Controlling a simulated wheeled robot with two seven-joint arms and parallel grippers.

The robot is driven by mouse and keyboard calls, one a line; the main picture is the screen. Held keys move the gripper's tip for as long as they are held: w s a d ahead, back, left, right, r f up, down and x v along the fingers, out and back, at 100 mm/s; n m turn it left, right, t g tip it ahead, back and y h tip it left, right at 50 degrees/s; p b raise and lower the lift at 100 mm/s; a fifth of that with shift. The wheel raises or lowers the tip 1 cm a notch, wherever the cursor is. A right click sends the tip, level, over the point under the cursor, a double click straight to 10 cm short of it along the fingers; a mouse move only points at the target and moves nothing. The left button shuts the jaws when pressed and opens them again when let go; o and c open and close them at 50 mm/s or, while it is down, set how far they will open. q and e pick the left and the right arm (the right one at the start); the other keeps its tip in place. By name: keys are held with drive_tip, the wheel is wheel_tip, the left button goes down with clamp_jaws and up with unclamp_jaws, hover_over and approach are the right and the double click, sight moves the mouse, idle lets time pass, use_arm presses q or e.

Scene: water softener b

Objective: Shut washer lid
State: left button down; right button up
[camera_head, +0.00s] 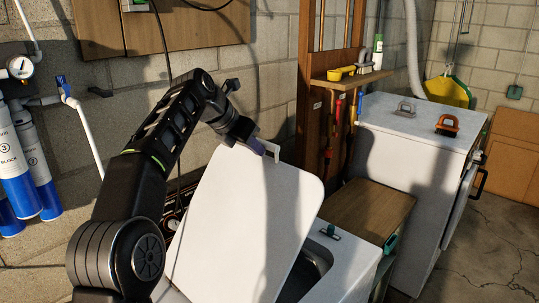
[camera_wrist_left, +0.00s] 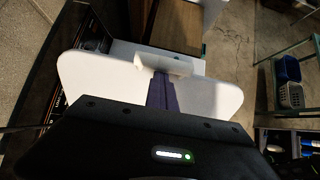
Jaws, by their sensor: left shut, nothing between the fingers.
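The washer (camera_head: 347,252) is white and stands at the bottom middle of the head view, its dark tub opening partly showing. Its white lid (camera_head: 250,220) is raised and tilted, open above the tub. My left gripper (camera_head: 268,149) is shut and empty at the lid's top edge, beside a small white piece there. In the left wrist view, the shut purple fingers (camera_wrist_left: 162,92) lie in front of the lid (camera_wrist_left: 100,82), with the white piece (camera_wrist_left: 164,64) at their tips. I cannot tell whether they touch the lid. My right gripper is out of view.
A wooden-topped stand (camera_head: 367,208) is beside the washer. Behind it is a white chest-like appliance (camera_head: 400,165) with two small handled tools on top. A wooden tool rack (camera_head: 322,90) stands at the wall. Blue and white filters (camera_head: 20,165) hang at left. Floor (camera_head: 490,250) at right is clear.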

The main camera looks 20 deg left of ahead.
use_arm(q)
drive_tip(key=x, duration=0.4)
drive_tip(key=shift+w+d+r, duration=0.25)
drive_tip(key=shift+r, duration=0.05)
drive_tip(key=shift+w+d+f, duration=0.2)
drive_tip(key=shift+w+f, duration=0.05)
drive_tip(key=shift+w, duration=0.2)
drive_tip(key=shift+w+d+f, duration=0.2)
drive_tip(key=shift+w+f, duration=0.1)
drive_tip(key=shift+w, duration=0.15)
